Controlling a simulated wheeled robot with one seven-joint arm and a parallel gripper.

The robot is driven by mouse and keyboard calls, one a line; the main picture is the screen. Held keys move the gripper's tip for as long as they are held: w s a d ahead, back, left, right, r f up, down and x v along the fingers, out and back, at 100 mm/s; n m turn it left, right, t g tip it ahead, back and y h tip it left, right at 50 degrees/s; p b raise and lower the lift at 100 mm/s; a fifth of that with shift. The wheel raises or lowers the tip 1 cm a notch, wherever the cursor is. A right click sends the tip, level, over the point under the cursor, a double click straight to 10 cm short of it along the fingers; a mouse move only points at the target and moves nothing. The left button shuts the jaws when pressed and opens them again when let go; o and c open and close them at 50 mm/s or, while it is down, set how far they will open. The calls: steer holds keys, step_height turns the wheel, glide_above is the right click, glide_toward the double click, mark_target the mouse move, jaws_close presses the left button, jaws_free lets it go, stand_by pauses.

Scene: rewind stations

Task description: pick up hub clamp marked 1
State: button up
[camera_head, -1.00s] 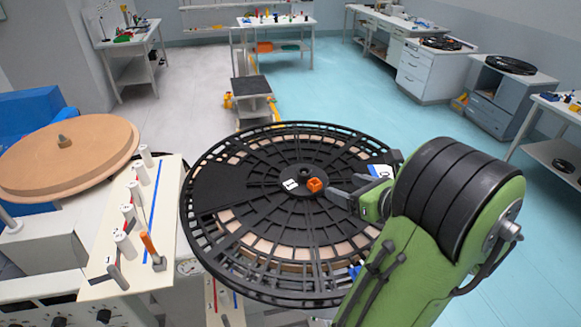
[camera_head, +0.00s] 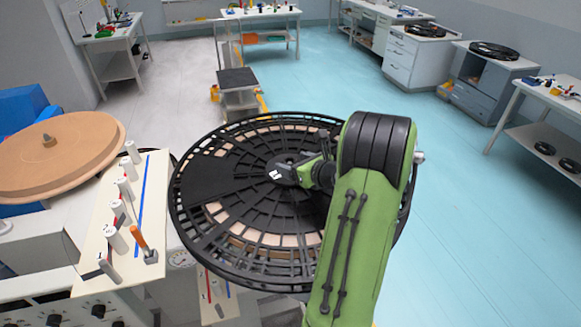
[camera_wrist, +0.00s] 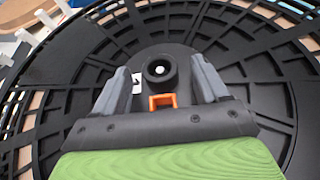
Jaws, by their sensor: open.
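The orange hub clamp (camera_wrist: 162,101) shows in the wrist view as a small bracket beside the black hub post (camera_wrist: 159,69) at the reel's centre. Its mark cannot be read there. In the head view it is hidden behind my gripper (camera_head: 284,171). A white tag (camera_head: 275,174) with a dark mark lies by the hub; part of it shows in the wrist view (camera_wrist: 136,82). My gripper (camera_wrist: 161,82) is open over the hub, its grey fingers on either side of the clamp and post. The fingers appear apart from the clamp.
The large black spoked reel (camera_head: 192,226) fills the space below my arm. At left are a cream panel (camera_head: 138,185) with white rollers, an orange-handled lever (camera_head: 140,240) and a tan disc (camera_head: 60,158). Benches stand farther back; blue floor is clear at right.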

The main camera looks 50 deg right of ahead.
steer(key=shift+s, duration=0.15)
steer(key=shift+s+r, duration=0.1)
steer(key=shift+c, duration=1.3)
steer(key=c, duration=1.1)
